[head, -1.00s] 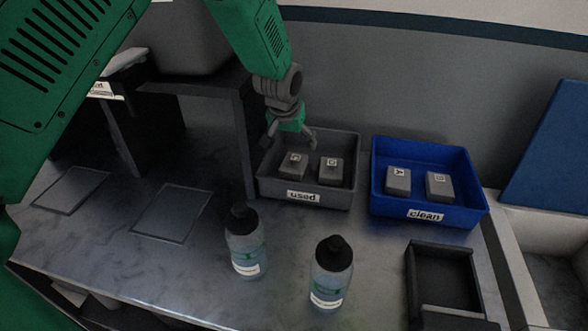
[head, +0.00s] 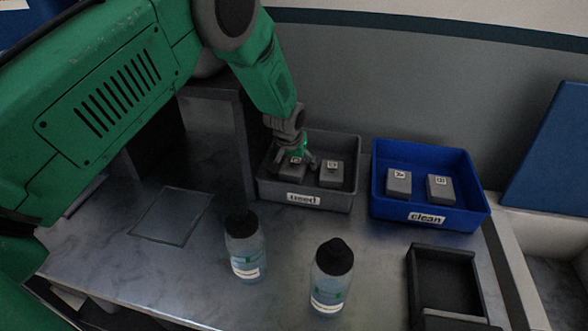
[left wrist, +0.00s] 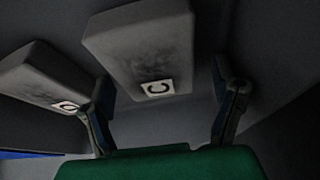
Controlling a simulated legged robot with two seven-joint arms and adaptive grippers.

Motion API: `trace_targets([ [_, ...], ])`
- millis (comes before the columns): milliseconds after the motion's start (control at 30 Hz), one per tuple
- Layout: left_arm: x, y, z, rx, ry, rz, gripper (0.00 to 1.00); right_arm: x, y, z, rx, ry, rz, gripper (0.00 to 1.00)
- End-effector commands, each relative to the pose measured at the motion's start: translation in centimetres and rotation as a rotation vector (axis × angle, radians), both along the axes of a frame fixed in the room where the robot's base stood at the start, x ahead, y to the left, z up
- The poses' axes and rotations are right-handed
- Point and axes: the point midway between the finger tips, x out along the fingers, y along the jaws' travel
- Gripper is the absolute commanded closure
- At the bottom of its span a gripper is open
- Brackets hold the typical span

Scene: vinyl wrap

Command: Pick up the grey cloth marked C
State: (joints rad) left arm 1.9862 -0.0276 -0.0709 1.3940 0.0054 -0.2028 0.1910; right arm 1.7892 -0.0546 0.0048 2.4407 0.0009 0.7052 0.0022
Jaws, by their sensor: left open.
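The grey cloth marked C (head: 289,171) lies as a block in the left part of the grey bin labelled "used" (head: 308,201). My left gripper (head: 298,163) is over it inside the bin, pointing down, and partly hides it. In the left wrist view, the cloth marked C (left wrist: 143,48) shows beyond the open fingers (left wrist: 165,110), roughly in line with the gap between them. I cannot tell whether a finger touches it. My right gripper is not in view.
A second grey cloth (head: 332,174) lies close on the right in the same bin; it also shows in the left wrist view (left wrist: 50,72). A blue "clean" bin (head: 428,217) holds two cloths. Two bottles (head: 245,245) (head: 331,275) stand in front. A dark tray (head: 443,250) sits at right.

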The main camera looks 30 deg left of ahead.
Motion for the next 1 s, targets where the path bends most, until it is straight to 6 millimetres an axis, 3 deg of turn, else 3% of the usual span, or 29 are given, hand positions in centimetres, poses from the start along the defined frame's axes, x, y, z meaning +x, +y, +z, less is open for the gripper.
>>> trace_targets([
  [67, 0.0, 0.0, 0.0, 0.000, 0.000, 0.000, 0.20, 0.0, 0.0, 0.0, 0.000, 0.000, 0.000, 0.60],
  [200, 0.0, 0.0, 0.0, 0.000, 0.001, 0.000, 0.68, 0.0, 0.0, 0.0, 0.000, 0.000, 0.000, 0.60],
  [567, 0.0, 0.0, 0.3, 0.000, 0.001, 0.000, 0.68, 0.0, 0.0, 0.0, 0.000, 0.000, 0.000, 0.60],
  [667, 0.0, -0.1, 1.4, 0.000, 0.000, 0.000, 0.68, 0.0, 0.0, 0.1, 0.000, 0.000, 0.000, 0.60],
  [1000, 0.0, -0.1, 8.1, -0.001, -0.002, 0.000, 0.68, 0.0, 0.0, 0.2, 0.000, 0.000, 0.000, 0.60],
])
